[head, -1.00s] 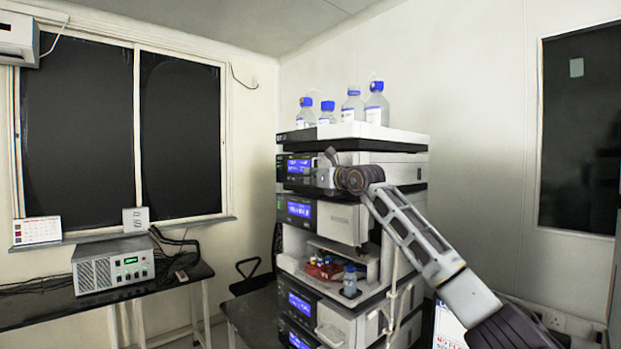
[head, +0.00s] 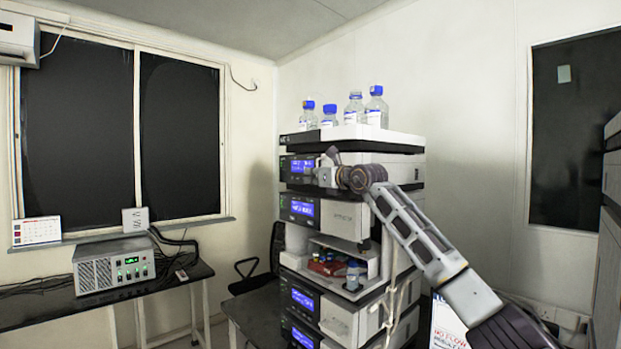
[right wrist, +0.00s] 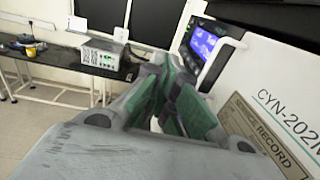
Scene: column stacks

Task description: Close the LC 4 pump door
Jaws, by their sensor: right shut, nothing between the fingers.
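The column stack (head: 375,145) of lab modules stands right of centre in the head view. I cannot read which module is LC 4, and its pump door cannot be told for sure. My right gripper (head: 333,156) is at the front of the stack's upper modules, beside a blue display. In the right wrist view the right gripper (right wrist: 186,98) has green-padded fingers, shut and empty. A white panel (right wrist: 270,75) marked CYN-202 with a service record label is close on its right, with a lit display (right wrist: 203,42) beyond. Contact cannot be told. My left gripper is out of view.
Blue-capped bottles (head: 355,108) stand on the stack's top. An open bay (head: 330,246) below holds red items and a small bottle. A bench (head: 40,310) with a grey box (head: 115,268) is at left. Another stack (head: 612,190) shows at the right edge.

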